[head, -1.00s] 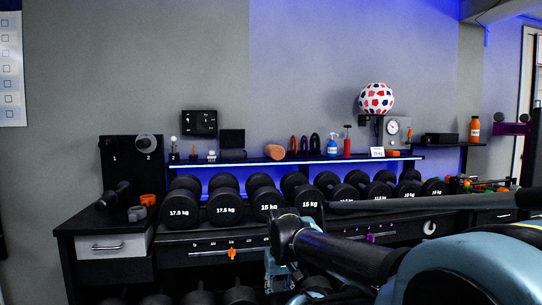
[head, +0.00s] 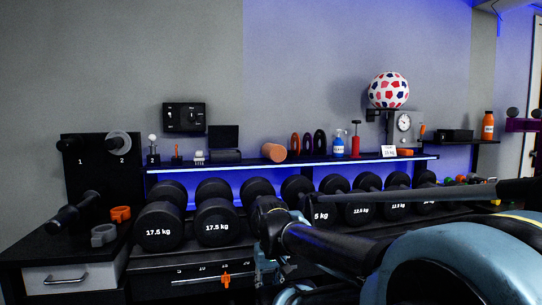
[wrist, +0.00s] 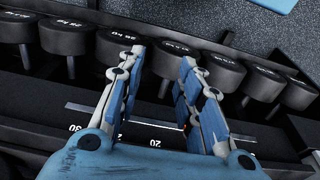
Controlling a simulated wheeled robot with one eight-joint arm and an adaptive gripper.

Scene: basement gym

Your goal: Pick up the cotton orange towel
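A peach-orange rolled cylinder (head: 274,152) lies on its side on the lit wall shelf in the head view. It may be the rolled towel; its cloth texture is too small to tell. My gripper (wrist: 161,60) is open and empty in the wrist view, its two blue-padded fingers apart over the dumbbell rack. In the head view my gripper is low in the middle, mostly hidden behind my dark arm link, well below the shelf. The cylinder is not in the wrist view.
The wall shelf (head: 350,159) also holds a blue spray bottle (head: 339,143), a red pump (head: 356,139) and upright rings (head: 307,143). Below stand several dumbbells (head: 217,220). A patterned ball (head: 388,90) sits above the shelf. An orange bottle (head: 488,125) stands at right.

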